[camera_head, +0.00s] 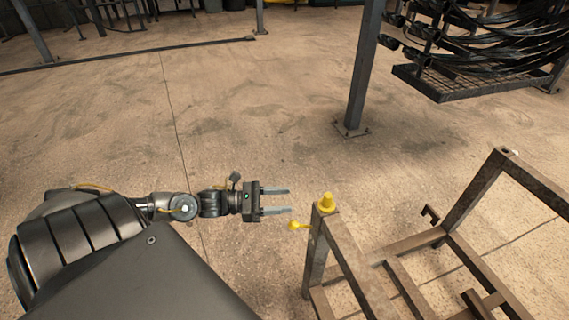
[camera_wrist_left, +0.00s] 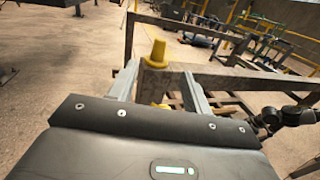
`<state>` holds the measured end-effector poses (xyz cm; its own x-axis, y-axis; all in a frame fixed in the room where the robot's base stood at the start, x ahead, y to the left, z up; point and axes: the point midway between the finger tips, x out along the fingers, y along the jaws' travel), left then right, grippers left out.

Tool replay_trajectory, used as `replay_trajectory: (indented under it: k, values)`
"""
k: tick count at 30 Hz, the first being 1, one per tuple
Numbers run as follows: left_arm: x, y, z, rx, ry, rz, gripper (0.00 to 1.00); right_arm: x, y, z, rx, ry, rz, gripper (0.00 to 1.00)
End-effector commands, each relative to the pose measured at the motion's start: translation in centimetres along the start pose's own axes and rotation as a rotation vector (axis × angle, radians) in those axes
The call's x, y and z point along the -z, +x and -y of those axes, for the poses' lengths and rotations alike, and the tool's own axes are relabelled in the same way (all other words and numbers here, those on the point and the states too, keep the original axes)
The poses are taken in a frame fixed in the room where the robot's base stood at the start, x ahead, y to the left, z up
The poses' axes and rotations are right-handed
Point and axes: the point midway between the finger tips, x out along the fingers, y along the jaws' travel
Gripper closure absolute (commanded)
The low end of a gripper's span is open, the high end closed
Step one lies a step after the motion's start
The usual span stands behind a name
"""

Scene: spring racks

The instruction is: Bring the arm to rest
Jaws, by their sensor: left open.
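My left gripper (camera_head: 275,201) reaches in from the left in the head view. Its two fingers are parallel and apart, with nothing between them. The fingers point right, toward the near corner post of a brown metal rack (camera_head: 345,262), and stop short of it. A yellow cone-shaped cap (camera_head: 326,202) sits on top of that post. A second small yellow piece (camera_head: 297,225) sticks out from the post's side, just off the lower fingertip. In the left wrist view the yellow cap (camera_wrist_left: 157,53) shows upright beyond the open fingers (camera_wrist_left: 165,85).
The rack's bars fill the lower right of the head view. A steel column (camera_head: 362,70) stands behind it. A rack of black springs (camera_head: 485,45) is at the upper right. The concrete floor (camera_head: 230,110) behind my left gripper is clear.

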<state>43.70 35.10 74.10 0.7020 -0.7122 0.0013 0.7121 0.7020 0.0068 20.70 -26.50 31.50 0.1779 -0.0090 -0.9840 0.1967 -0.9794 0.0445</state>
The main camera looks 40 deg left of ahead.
Motion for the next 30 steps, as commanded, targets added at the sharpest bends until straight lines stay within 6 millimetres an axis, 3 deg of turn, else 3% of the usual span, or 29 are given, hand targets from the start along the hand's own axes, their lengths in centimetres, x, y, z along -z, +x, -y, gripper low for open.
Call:
replay_trajectory:
  k: [20, 23, 25, 30]
  values:
    - [0.5, -0.1, -0.5, -0.023, -0.035, -0.010, 0.51, -0.2, 0.0, 0.1, 0.001, 0.000, 0.003, 0.52]
    - [2.6, -0.7, -2.0, -0.109, -0.175, -0.039, 0.51, -0.8, 0.0, 0.1, 0.002, -0.001, 0.009, 0.52]
    - [5.4, -1.6, -3.6, -0.215, -0.350, -0.065, 0.51, -1.5, 0.0, 0.1, 0.002, -0.002, 0.014, 0.52]
    - [15.6, -5.9, -5.7, -0.578, -0.939, -0.082, 0.51, -3.9, 0.1, 0.1, 0.005, -0.005, 0.031, 0.52]
